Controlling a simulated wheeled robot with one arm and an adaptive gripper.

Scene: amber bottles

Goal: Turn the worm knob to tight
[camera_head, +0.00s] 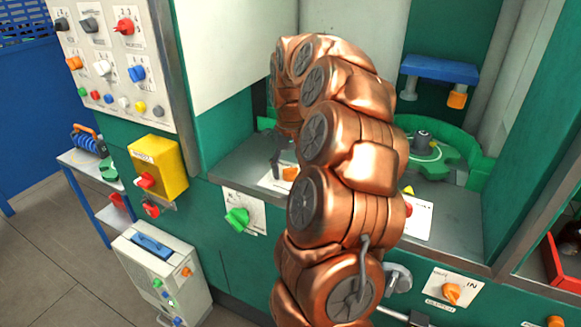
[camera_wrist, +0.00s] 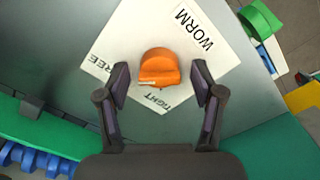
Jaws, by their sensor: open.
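The orange worm knob (camera_wrist: 158,62) is in the upper middle of the wrist view, on a white plate (camera_wrist: 187,75) reading WORM, with TIGHT below the knob and a partly hidden FREE to the left. I cannot tell surely where the knob points. My gripper (camera_wrist: 160,70) is open, one finger on each side of the knob with visible gaps; its depth relative to the knob is unclear. In the head view the knob (camera_head: 290,173) shows small on the grey ledge, beside my gripper's dark end, and my arm hides much around it.
A green knob (camera_head: 237,219) is on the cabinet front below the ledge (camera_head: 230,162). A yellow box with a red knob (camera_head: 160,165) is at left. A green round fixture (camera_head: 440,150) stands right of my arm. An orange knob (camera_head: 451,293) is at lower right.

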